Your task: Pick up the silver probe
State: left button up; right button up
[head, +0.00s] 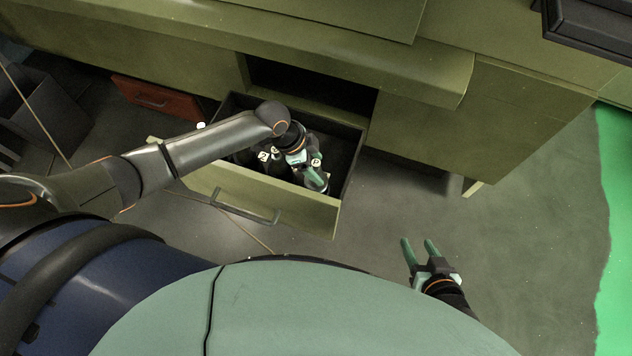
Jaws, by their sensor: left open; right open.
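My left gripper (317,182) reaches down into an open olive-green drawer (262,198), near the drawer's right front corner. Its green fingers are open, seen from above and foreshortened, and I cannot tell what lies between them. I cannot make out the silver probe; my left arm and gripper cover much of the drawer's inside. My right gripper (418,243) is open and empty, low over the floor to the right of the drawer.
The drawer hangs out of an olive-green cabinet (430,125) with an overhanging top. A red drawer (155,98) is at the left. Grey floor (385,205) lies between the drawer and my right gripper. A black object (595,25) is at the top right.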

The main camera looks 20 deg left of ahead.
aim_at(321, 171)
pick_arm(q)
jog(key=x, duration=0.3)
jog(key=shift+f+b, duration=0.3)
jog(key=shift+b, duration=0.05)
jog(key=shift+s, duration=0.1)
grip_shut()
dwell(0.9)
jog(key=shift+r, duration=0.2)
